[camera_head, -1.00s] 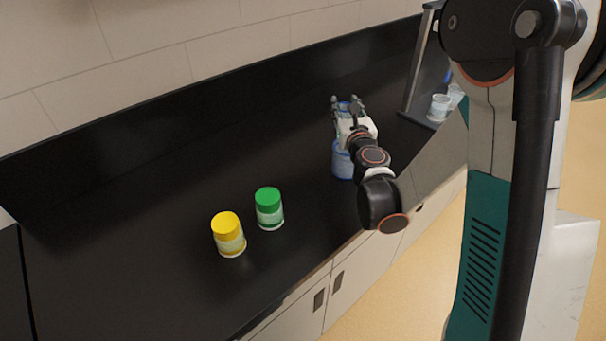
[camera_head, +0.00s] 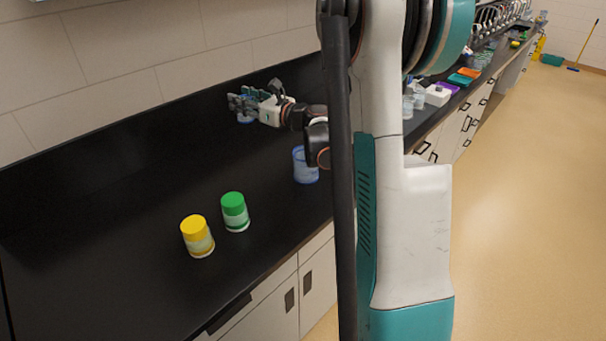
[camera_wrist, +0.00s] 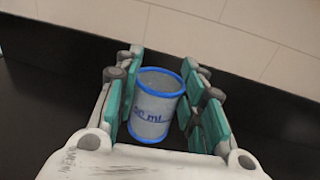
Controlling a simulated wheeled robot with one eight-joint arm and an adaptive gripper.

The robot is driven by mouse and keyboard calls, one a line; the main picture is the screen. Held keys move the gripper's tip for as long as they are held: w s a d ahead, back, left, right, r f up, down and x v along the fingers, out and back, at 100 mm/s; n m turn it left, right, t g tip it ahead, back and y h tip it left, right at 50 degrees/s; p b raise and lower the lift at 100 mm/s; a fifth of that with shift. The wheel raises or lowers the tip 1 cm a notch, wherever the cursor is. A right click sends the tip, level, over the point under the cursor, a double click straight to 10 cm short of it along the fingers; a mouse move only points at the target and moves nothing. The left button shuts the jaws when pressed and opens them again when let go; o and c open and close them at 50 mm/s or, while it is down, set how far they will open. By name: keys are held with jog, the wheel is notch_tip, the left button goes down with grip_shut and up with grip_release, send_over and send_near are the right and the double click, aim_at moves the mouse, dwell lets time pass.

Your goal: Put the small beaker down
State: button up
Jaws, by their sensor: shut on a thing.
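The small beaker (camera_wrist: 155,105) is clear with a blue rim and blue lettering. In the wrist view it stands between the green-padded fingers of my gripper (camera_wrist: 162,110), which is shut on it. In the head view my gripper (camera_head: 243,103) is over the back part of the black counter (camera_head: 130,170), near the wall. The beaker (camera_head: 245,118) shows only partly there, below the fingers. I cannot tell whether its base touches the counter.
A larger blue-rimmed beaker (camera_head: 305,168) stands nearer the front, beside my arm. A green-capped jar (camera_head: 235,212) and a yellow-capped jar (camera_head: 197,237) stand near the front edge. The counter left of my gripper is clear. More labware stands far right.

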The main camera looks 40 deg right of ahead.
jog(key=s+d+r+n+y, duration=0.2)
jog(key=s+d+r, duration=0.3)
jog(key=s+d, duration=0.7)
notch_tip(320, 180, down, 19)
jog(key=d+b, duration=0.1)
jog(key=b, duration=0.4)
jog(key=shift+w+f+g+y+b, duration=0.2)
jog(key=shift+w+g+y+b, duration=0.1)
jog(key=shift+g+b, duration=0.1)
jog(key=shift+f+b, duration=0.4)
jog(key=shift+f, duration=0.05)
jog(key=shift+f, duration=0.2)
jog(key=o, duration=0.8)
jog(key=shift+c, duration=0.2)
